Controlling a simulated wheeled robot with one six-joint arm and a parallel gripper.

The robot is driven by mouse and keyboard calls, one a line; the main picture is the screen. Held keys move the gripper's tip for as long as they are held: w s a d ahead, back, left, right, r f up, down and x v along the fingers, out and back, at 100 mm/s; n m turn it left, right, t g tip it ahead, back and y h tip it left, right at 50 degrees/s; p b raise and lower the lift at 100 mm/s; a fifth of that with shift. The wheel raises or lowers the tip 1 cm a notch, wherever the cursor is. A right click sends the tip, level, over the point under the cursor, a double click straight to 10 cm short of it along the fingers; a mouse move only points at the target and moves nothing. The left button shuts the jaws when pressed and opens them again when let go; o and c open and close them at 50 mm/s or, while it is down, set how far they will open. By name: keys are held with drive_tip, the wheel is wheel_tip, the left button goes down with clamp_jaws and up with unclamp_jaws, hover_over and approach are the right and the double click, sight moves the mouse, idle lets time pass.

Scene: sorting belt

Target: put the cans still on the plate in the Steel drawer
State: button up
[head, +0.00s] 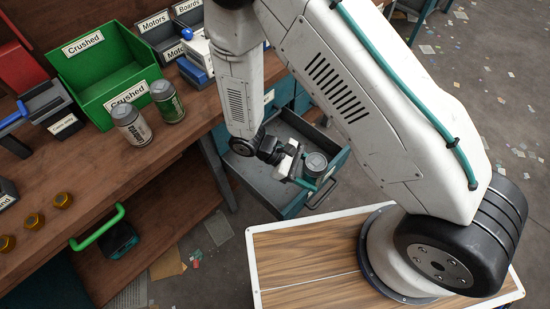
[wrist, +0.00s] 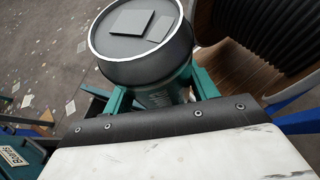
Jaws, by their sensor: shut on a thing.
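My gripper (head: 312,176) is shut on a grey-topped can (head: 316,161), which it holds over the open grey drawer (head: 258,172); I cannot tell whether the can touches the drawer floor. In the wrist view the can (wrist: 142,44) sits between my teal fingers (wrist: 160,92), its round top facing the camera. No Steel label is readable on this drawer. A white-and-grey can (head: 131,125) and a green can (head: 168,101) stand upright on the wooden bench by the green bin. I cannot make out a plate under them.
The green Crushed bin (head: 105,62) stands at the bench's back. Several amber pieces (head: 62,200) sit at the left. Bins labelled Motors (head: 153,23) and Boards stand behind. Scraps litter the floor.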

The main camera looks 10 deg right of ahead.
drive_tip(key=w+f+n+t+h, duration=0.1)
drive_tip(key=w+f+n+t, duration=0.2)
drive_tip(key=w+n+t, duration=0.2)
drive_tip(key=n+t+y, duration=0.1)
drive_tip(key=n+t, duration=0.5)
hover_over(305, 151)
drive_tip(key=s+a, duration=0.2)
drive_tip(key=s, duration=0.2)
drive_tip(key=shift+w+d+f, duration=0.1)
drive_tip(key=shift+f, duration=4.55)
drive_tip(key=shift+w+d+f, duration=0.1)
drive_tip(key=shift+f, duration=4.55)
drive_tip(key=shift+f, duration=0.1)
drive_tip(key=shift+f, duration=0.4)
drive_tip(key=shift+f, duration=0.1)
